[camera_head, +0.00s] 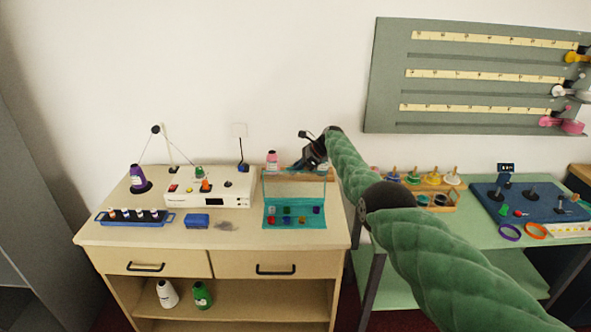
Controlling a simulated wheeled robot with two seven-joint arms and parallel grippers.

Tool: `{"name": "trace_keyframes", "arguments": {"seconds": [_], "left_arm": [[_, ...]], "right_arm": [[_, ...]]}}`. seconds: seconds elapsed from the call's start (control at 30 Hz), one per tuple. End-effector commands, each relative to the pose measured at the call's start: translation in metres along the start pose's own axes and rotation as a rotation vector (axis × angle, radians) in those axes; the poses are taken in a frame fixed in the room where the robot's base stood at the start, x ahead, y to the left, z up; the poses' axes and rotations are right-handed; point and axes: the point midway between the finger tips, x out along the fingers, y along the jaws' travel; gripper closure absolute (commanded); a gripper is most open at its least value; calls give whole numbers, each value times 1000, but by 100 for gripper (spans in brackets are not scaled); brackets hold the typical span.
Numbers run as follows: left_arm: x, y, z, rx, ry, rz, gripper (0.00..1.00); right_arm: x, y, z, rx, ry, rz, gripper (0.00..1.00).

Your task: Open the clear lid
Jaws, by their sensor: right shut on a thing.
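A teal box (294,226) with several small coloured items in it stands at the right front of the wooden counter. Its clear lid (285,188) is raised, standing up from the back of the box. My right gripper (308,162) is at the upper right edge of the lid and is shut on it. The fingertips are small and dark here, so the exact contact is hard to see. My left gripper is not in view.
A white machine (212,189) and a blue rack (137,219) stand left of the box, with a blue block (197,220) between. A pink bottle (272,160) stands behind the lid. A green table (470,231) with more items is on the right.

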Motion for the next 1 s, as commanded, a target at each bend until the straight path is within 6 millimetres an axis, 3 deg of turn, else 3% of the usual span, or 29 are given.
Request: {"name": "trace_keyframes", "arguments": {"seconds": [0.47,0.73,1.0], "left_arm": [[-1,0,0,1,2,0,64],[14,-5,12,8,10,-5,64],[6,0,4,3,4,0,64]], "right_arm": [[-3,0,-3,2,2,1,82],[-30,0,-2,0,1,-2,82],[-62,0,-2,-1,1,-2,82]]}}
